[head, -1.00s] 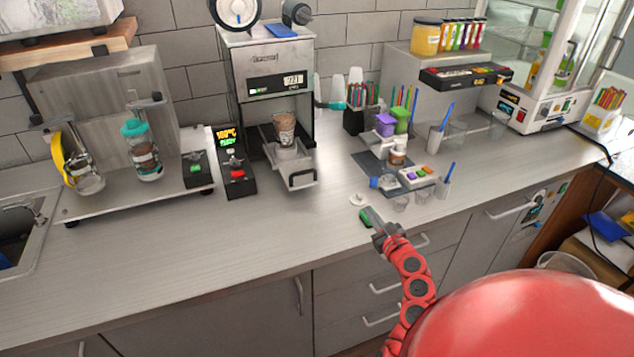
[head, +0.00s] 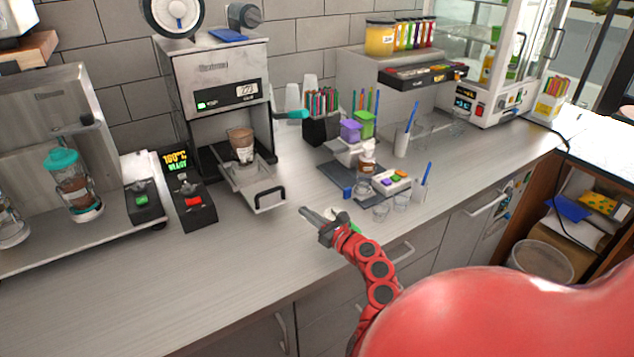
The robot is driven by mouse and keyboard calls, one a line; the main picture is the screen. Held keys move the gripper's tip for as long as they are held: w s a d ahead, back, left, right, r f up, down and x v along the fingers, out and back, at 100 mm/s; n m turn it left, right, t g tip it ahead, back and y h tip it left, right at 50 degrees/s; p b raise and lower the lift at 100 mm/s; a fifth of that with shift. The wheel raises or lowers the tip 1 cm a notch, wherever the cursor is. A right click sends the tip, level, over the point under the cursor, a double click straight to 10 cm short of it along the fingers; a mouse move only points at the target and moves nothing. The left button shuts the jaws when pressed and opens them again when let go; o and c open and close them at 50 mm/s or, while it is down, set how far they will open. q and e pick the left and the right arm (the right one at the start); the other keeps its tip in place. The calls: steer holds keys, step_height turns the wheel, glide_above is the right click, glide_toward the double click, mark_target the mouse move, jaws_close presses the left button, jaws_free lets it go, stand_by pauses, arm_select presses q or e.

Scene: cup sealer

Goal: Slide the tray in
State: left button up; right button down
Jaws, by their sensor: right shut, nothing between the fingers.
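The cup sealer (head: 215,85) stands against the tiled wall, left of centre. Its tray (head: 248,190) sticks out of the front, with a black-and-metal handle (head: 270,198) at its front end. A cup with brown contents (head: 242,146) stands upright in the tray's holder. My right gripper (head: 305,212) is shut and empty, in front of the tray handle and slightly to its right, apart from it. My left gripper is out of view.
Left of the sealer stand a control box with a lit display (head: 188,200) and a dispenser stand (head: 45,150). The counter front is clear.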

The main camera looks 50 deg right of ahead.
mark_target(284, 196)
steer(key=w, duration=0.7)
steer(key=shift+w+d+p, duration=0.15)
steer(key=shift+p, duration=0.25)
